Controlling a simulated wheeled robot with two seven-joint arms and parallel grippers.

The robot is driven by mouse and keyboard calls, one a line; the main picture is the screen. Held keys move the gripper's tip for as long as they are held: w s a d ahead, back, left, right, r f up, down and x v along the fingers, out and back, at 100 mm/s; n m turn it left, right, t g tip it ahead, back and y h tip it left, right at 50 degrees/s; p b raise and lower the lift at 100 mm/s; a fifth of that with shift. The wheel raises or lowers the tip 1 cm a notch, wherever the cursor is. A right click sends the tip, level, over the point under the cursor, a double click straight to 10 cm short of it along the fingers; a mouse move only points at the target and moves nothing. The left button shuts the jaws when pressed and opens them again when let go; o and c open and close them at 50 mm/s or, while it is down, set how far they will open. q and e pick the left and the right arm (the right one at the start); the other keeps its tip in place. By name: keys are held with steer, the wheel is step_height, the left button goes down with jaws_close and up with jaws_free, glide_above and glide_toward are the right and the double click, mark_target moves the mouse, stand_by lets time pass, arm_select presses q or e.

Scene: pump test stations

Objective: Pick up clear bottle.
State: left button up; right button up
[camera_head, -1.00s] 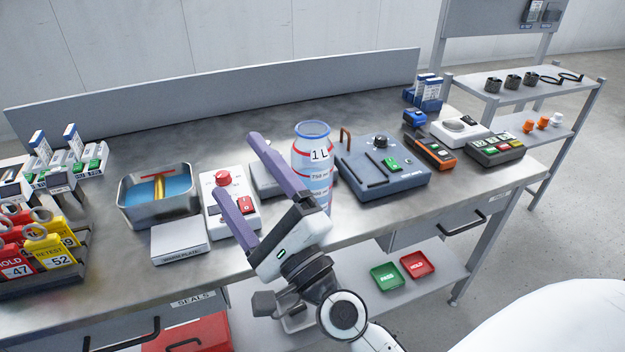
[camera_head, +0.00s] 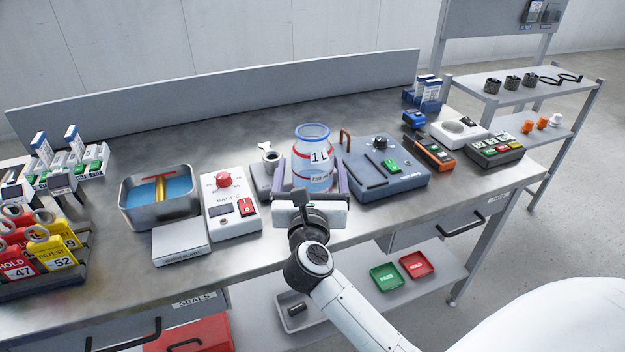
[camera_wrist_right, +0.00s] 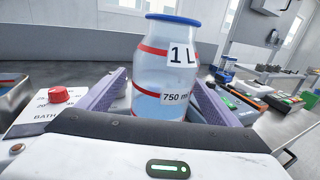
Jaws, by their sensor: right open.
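The clear bottle (camera_head: 313,150) stands upright on the steel bench. It has a blue rim, red bands and a "1 L" label, and in the right wrist view the bottle (camera_wrist_right: 165,75) also shows a "750 m" mark. My right gripper (camera_head: 311,172) is open, with one purple finger on each side of the bottle's lower part. In the right wrist view, the bottle stands between the fingers of my right gripper (camera_wrist_right: 160,95), with narrow gaps visible. The bottle's base is hidden behind the gripper body. My left gripper is not in view.
A white box with a red knob (camera_head: 230,205) stands left of the bottle, near a metal tray of blue liquid (camera_head: 131,211). A grey-blue device (camera_head: 400,183) stands close on the right. A small grey unit (camera_head: 263,181) sits just left of the gripper.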

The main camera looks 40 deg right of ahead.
steer(key=x, duration=0.4)
steer(key=shift+w+d, duration=0.2)
steer(key=shift+d, duration=0.15)
steer(key=c, duration=1.4)
steer(key=shift+r, duration=0.15)
steer(key=shift+c, duration=1.2)
